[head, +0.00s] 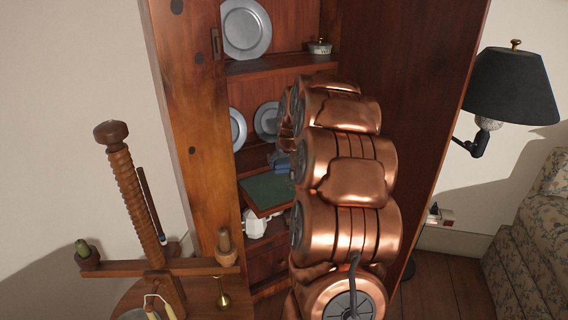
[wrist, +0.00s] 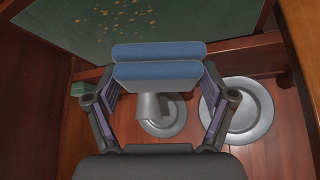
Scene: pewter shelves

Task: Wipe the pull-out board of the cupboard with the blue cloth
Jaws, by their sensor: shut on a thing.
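The pull-out board (head: 266,191) has a green top and sticks out of the wooden cupboard (head: 182,130). In the wrist view the green board (wrist: 90,28) fills the top left, with a patch of yellowish specks (wrist: 128,18) on it. My gripper (wrist: 158,77) is shut on the blue cloth (wrist: 157,52), a folded pad held across the fingertips. The cloth lies over the board's wooden edge in the wrist view; I cannot tell whether it touches. In the head view only a bit of the blue cloth (head: 281,161) shows, beside my copper arm, which hides most of my gripper.
Pewter plates (head: 246,29) stand on the shelves, and two show below the gripper in the wrist view (wrist: 262,110). A lidded pot (head: 319,47) sits on the upper shelf. A white object (head: 256,224) is under the board. A wooden candle stand (head: 133,185) is at front left, a black lamp (head: 511,88) at right.

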